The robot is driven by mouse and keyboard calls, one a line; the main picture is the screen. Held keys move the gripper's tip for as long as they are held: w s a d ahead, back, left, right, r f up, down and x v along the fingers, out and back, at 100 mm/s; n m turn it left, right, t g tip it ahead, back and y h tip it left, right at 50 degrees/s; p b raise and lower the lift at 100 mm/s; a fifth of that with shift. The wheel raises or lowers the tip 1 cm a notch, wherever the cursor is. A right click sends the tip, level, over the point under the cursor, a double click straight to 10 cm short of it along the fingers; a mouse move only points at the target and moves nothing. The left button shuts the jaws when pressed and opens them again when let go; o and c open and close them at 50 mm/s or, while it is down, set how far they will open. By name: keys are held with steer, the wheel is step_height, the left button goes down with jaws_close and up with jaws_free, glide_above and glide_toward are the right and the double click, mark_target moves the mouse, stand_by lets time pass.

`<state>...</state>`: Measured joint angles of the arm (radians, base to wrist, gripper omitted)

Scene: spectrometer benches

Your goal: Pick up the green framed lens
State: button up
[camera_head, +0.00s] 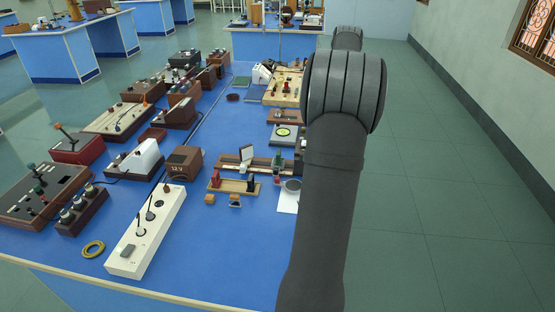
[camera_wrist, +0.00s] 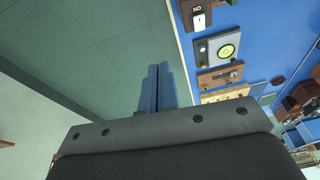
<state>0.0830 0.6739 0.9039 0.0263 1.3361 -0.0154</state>
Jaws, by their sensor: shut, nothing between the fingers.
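A small green upright piece (camera_head: 278,158), which looks like the green framed lens, stands on a long dark brown bench (camera_head: 258,167) in the head view. It is just left of my dark arm, and its detail is too small to make out. I cannot make it out in the wrist view. My gripper (camera_wrist: 157,88) shows in the wrist view with its two fingers together and empty, over the green floor beside the table edge. It is apart from the things on the table. In the head view my gripper is hidden.
A white card (camera_head: 246,154) stands on the same bench. A tan stand (camera_head: 234,186) with a red post (camera_head: 216,179) is in front. A board with a yellow-green disc (camera_head: 284,132) lies behind. A white power strip (camera_head: 146,230) lies front left. Blue tabletop (camera_head: 235,235) is clear nearby.

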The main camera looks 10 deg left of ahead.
steer(key=o, duration=0.8)
steer(key=n+t, duration=0.2)
glide_toward(278, 152)
steer(key=x, duration=0.4)
steer(key=shift+w+a+f, duration=0.15)
steer(key=shift+w+f, duration=0.05)
steer(key=shift+f, duration=0.1)
steer(key=shift+d+x, duration=0.15)
steer(key=shift+x, duration=1.35)
steer(key=shift+d+x, duration=0.1)
steer(key=shift+x, duration=1.4)
